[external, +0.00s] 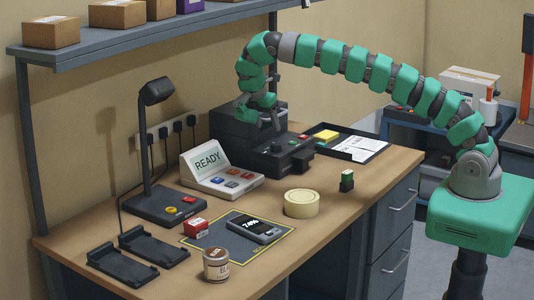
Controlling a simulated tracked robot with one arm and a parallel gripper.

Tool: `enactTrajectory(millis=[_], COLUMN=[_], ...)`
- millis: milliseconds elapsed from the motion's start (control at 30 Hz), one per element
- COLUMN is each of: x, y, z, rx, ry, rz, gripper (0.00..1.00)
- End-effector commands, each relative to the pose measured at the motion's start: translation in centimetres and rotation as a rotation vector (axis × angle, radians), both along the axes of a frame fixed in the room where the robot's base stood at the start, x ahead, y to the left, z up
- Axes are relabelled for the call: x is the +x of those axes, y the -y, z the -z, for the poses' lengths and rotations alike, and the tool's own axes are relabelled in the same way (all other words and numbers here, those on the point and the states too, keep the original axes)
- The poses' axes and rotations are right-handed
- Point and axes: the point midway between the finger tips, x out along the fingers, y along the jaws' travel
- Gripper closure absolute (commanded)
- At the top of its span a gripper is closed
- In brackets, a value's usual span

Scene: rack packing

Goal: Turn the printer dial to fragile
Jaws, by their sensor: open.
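The dark grey printer (232,128) stands at the back of the desk, near the wall. Its lower front part carries a red button, a small green spot and what looks like a round dark dial (276,149). The dial's pointer and labels are too small to read. My gripper (264,126) hangs over the printer with its fingers pointing down, just behind and above the dial. It is open with nothing visible between the fingers. I cannot tell whether a finger touches the printer.
A display console (218,170) reading "READY" stands left of the printer. A black paper tray (372,153) is to its right. A tape roll (301,204), a green-topped stamp (347,181) and a handheld device (253,230) lie in front. A shelf (150,34) with boxes hangs above.

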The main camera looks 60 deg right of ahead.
Motion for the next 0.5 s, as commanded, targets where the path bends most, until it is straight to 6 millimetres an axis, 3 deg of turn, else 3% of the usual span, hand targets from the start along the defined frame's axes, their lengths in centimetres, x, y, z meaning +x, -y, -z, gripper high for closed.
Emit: enactTrajectory(millis=[500], x=[0.4], y=[-2.0], z=[-4.6], rx=[0.001], ry=[-0.001], rz=[-0.003], gripper=[0.45])
